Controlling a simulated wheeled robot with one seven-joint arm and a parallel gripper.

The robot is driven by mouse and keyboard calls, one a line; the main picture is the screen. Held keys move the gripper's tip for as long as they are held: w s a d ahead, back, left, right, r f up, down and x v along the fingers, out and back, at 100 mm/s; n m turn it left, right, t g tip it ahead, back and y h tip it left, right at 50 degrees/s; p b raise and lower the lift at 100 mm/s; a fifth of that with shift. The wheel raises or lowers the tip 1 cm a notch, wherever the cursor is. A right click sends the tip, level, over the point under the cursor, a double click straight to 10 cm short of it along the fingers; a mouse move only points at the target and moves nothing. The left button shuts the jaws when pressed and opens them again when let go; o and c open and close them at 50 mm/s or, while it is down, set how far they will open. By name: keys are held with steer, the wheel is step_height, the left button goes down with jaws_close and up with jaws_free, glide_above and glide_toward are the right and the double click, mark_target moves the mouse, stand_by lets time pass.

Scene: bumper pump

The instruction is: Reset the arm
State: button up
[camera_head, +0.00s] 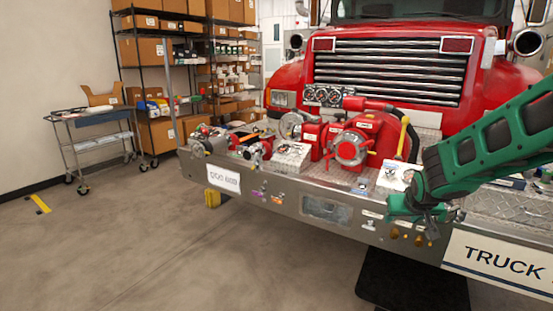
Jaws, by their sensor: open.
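My arm is green and black and reaches in from the right edge. My gripper (428,217) hangs over the front edge of the truck's bumper (285,202), towards its right part. It is open, and I see nothing held in it. A red pump (352,146) with a round front cap stands on the bumper, left of my gripper and apart from it. A white card or box (397,175) lies between the pump and my gripper, partly hidden by the arm. The fingertips are small and dark here.
Hoses and fittings (255,149) crowd the bumper's left part. The red truck (410,60) stands behind. A grey cart (95,140) and shelves with boxes (165,48) stand at the back left. The floor (150,245) in front of the bumper is clear.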

steer(key=s+a+r+n+g+y, duration=0.15)
steer(key=s+a, duration=0.25)
steer(key=s, duration=0.7)
steer(key=s+a+r+g+y, duration=0.15)
steer(key=s+a, duration=0.25)
steer(key=s, duration=0.7)
steer(key=s+d+f+m+g, duration=0.1)
steer(key=s+d+m+g, duration=0.1)
steer(key=s+d, duration=0.4)
steer(key=s+d+m+g, duration=0.3)
steer(key=s+d+m, duration=0.1)
steer(key=s, duration=0.7)
steer(key=shift+s+d+f, duration=0.3)
steer(key=shift+d+f, duration=0.1)
steer(key=shift+d, duration=0.45)
steer(key=shift+m, duration=0.25)
